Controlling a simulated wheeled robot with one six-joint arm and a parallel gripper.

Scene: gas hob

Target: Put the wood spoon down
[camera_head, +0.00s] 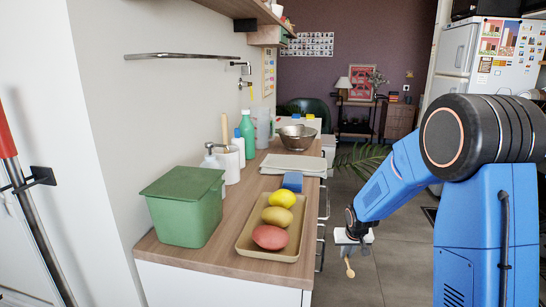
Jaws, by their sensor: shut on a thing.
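My gripper (353,241) is to the right of the wooden counter, out over the floor beyond its front edge. It is shut on the wood spoon (349,268), whose pale, rounded end hangs below the jaws. The rest of the spoon is hidden by the gripper. The spoon is apart from the counter (231,262). My blue arm reaches in from the right.
On the counter stand a green lidded bin (185,207), a tan tray (262,252) with a lemon, a potato and a red one, a blue sponge (292,181), a pale board (293,165), a metal colander (298,137) and bottles along the wall. The counter's near front corner is bare.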

